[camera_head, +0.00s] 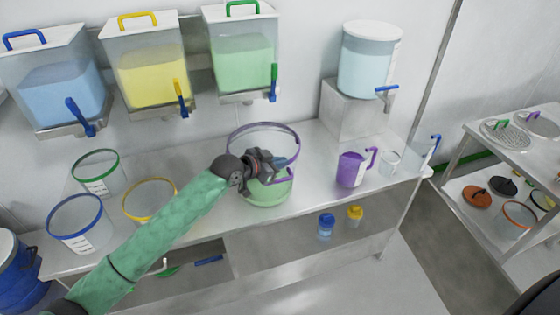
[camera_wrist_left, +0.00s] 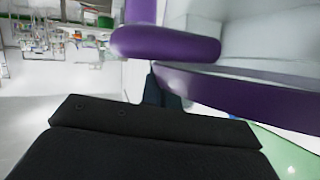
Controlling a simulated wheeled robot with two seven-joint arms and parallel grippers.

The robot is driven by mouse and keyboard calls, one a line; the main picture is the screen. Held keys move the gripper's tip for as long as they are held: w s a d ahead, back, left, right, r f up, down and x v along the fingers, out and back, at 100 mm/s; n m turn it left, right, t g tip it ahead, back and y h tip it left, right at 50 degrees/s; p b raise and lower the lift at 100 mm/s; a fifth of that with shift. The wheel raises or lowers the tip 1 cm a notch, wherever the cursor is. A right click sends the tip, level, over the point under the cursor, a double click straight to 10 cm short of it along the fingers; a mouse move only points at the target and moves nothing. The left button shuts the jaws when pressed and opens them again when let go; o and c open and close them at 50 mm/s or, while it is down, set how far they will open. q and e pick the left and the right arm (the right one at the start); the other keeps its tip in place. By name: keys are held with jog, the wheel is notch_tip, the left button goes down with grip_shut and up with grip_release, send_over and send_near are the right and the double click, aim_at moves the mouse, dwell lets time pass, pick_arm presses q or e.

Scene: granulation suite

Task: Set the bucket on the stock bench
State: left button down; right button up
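A clear bucket (camera_head: 270,189) with a purple rim and green contents stands upright near the front edge of the steel bench (camera_head: 325,185) under the wall tanks. My left gripper (camera_head: 268,164) is at the bucket's near side, in front of its wall, and hides part of it. In the left wrist view, a purple handle (camera_wrist_left: 165,43) and the bucket's purple rim (camera_wrist_left: 235,95) are close beyond the black gripper part (camera_wrist_left: 150,125). Whether the fingers are closed on the handle cannot be seen. My right gripper is not in view.
Three other tubs (camera_head: 76,222) stand at the bench's left. A purple jug (camera_head: 352,169) and a small clear beaker (camera_head: 389,162) stand to the right. A white-lidded tank (camera_head: 369,60) sits on a block behind. Another steel table (camera_head: 495,150) holds sieves at the far right.

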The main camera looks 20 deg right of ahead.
pick_arm(q)
jog(key=c, duration=1.6)
grip_release()
jog(key=shift+c, duration=0.2)
jog(key=shift+a, duration=0.1)
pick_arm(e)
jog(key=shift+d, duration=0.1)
